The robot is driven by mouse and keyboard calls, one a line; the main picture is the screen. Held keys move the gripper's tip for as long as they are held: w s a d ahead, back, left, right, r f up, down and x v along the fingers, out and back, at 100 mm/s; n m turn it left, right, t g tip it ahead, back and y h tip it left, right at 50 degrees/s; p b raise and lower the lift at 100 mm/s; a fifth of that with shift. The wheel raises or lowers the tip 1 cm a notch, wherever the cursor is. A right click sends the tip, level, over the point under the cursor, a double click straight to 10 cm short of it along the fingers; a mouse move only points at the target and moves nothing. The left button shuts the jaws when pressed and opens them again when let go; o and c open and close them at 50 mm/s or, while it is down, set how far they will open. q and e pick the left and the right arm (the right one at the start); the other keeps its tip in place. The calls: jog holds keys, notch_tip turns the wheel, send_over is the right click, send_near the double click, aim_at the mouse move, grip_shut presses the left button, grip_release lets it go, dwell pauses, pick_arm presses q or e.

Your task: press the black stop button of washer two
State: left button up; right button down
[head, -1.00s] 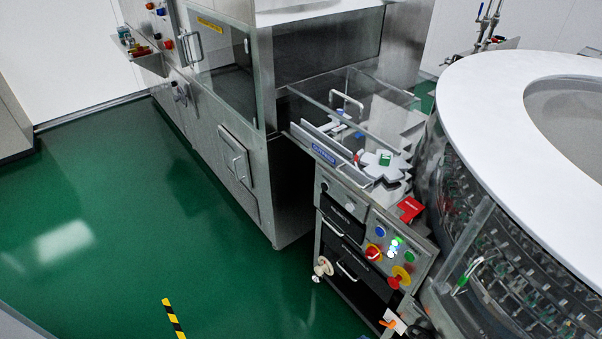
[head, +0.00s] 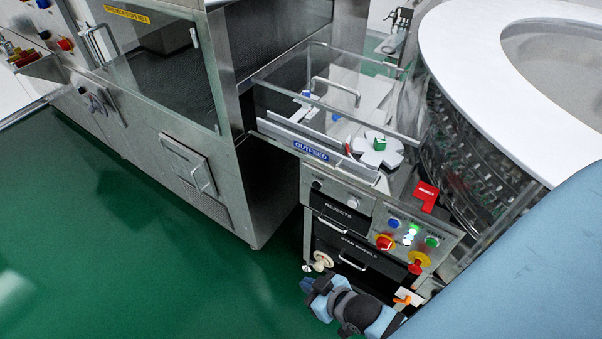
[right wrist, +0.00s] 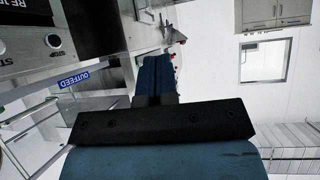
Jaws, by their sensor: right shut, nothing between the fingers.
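The control panel (head: 420,228) of the machine is right of centre in the head view. My right gripper (head: 312,291) is shut and empty, low in front of the drawers, apart from the panel. Its fingers also show in the right wrist view (right wrist: 156,72). My left gripper is not in view.
Drawer handles and a pale knob (head: 322,261) project near my right gripper. A clear-walled outfeed (head: 311,151) lies above the drawers. A large round white-topped machine (head: 447,55) stands at the right. Green floor (head: 130,250) is free at the left.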

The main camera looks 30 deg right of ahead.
aim_at(316, 186)
jog(key=w+d+f+n+t+h+b, duration=0.25)
jog(key=w+d+f+n+b, duration=0.25)
jog(key=w+f+n+b, duration=0.85)
pick_arm(q)
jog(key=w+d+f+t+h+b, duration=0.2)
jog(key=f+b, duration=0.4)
jog(key=b, duration=0.5)
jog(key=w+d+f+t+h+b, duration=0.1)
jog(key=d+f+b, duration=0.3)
jog(key=b, duration=0.7)
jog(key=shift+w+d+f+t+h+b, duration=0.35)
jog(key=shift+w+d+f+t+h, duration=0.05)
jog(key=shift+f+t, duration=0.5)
pick_arm(e)
jog(key=w+d+r+n+t+h, duration=0.3)
jog(key=w+d+t+h, duration=0.2)
jog(key=w+h, duration=0.3)
jog(key=x, duration=0.3)
jog(key=shift+w+d+t+h, duration=0.1)
jog(key=shift+d+t+h, duration=0.1)
jog(key=shift+t+h, duration=0.05)
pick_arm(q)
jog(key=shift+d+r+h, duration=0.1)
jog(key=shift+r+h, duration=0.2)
pick_arm(e)
jog(key=w+d, duration=0.3)
jog(key=d, duration=0.5)
